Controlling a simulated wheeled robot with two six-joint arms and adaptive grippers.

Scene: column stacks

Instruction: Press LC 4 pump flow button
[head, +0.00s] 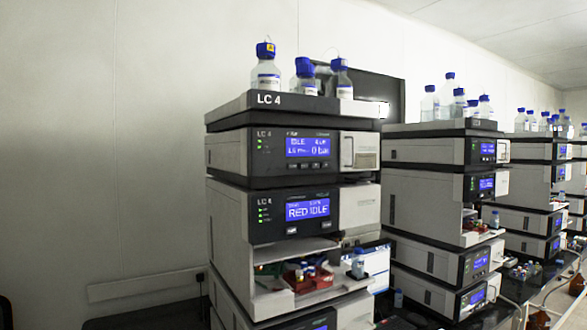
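The LC 4 stack (228,240) stands in the middle of the head view, with a top tray labelled LC 4 (270,99). Below the tray is a module (262,155) with a blue display (307,146) that reads IDLE and smaller text I cannot fully read. A row of small dark buttons (307,166) sits just under that display; their labels are too small to read. The module below it (262,215) has a display (307,209) reading RED IDLE. Neither of my grippers shows in this view.
Bottles with blue caps (265,75) stand on the top tray. An open bay lower down holds red racks (305,276) with vials. Similar stacks (425,190) recede to the right. A bare wall (100,150) fills the left.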

